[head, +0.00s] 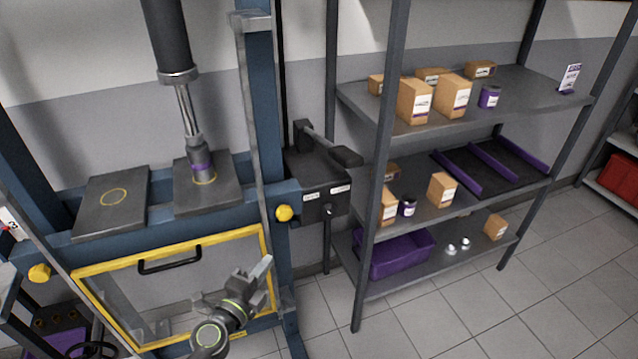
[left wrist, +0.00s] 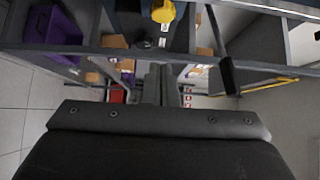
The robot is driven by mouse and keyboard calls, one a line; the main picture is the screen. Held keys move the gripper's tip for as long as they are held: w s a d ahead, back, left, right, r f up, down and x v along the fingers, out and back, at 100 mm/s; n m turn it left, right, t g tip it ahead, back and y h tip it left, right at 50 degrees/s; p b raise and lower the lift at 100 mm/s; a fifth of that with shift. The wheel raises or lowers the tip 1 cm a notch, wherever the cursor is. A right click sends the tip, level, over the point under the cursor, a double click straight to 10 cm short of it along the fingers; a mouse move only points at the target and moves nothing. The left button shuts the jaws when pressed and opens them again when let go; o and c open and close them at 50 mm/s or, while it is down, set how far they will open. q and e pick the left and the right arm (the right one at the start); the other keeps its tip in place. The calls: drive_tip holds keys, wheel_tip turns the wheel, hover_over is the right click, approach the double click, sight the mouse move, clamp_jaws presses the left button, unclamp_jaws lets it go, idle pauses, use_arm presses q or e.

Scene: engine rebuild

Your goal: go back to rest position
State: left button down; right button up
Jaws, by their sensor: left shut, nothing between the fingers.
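My left gripper (head: 262,270) is in the lower middle of the head view, in front of the yellow-framed clear guard (head: 185,283) of the blue press. Its fingers point up and to the right, are shut, and hold nothing. In the left wrist view the two dark fingers (left wrist: 158,86) lie together beyond the wide wrist body. My right gripper is in neither view.
The blue press frame (head: 281,200) stands close to my left gripper, with its ram (head: 187,110) above a dark plate (head: 225,196). A grey shelf rack (head: 540,187) on the right holds cartons and a purple bin (head: 412,262). The tiled floor (head: 560,310) at lower right is clear.

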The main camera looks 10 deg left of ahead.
use_arm(q)
drive_tip(key=s+a+f+n+g+y, duration=0.2)
drive_tip(key=s+f+n, duration=0.2)
drive_tip(key=f, duration=0.5)
drive_tip(key=s+a+f+n+g+y, duration=0.1)
drive_tip(key=s+a+f+n+g, duration=0.25)
drive_tip(key=f, duration=0.65)
drive_tip(key=s+a+f+n+g+y, duration=0.15)
drive_tip(key=s+f+n, duration=0.3)
drive_tip(key=f, duration=0.45)
drive_tip(key=s+f+n+g, duration=0.3)
drive_tip(key=s+f, duration=0.2)
drive_tip(key=s, duration=0.5)
drive_tip(key=s+f+n+g, duration=0.3)
drive_tip(key=s+f, duration=0.3)
drive_tip(key=s, duration=0.5)
drive_tip(key=s+f+n+g, duration=0.2)
drive_tip(key=s+f, duration=0.4)
drive_tip(key=s, duration=0.4)
drive_tip(key=shift+s+n+g, duration=0.35)
drive_tip(key=shift+n+g, duration=0.05)
drive_tip(key=shift+g, duration=0.3)
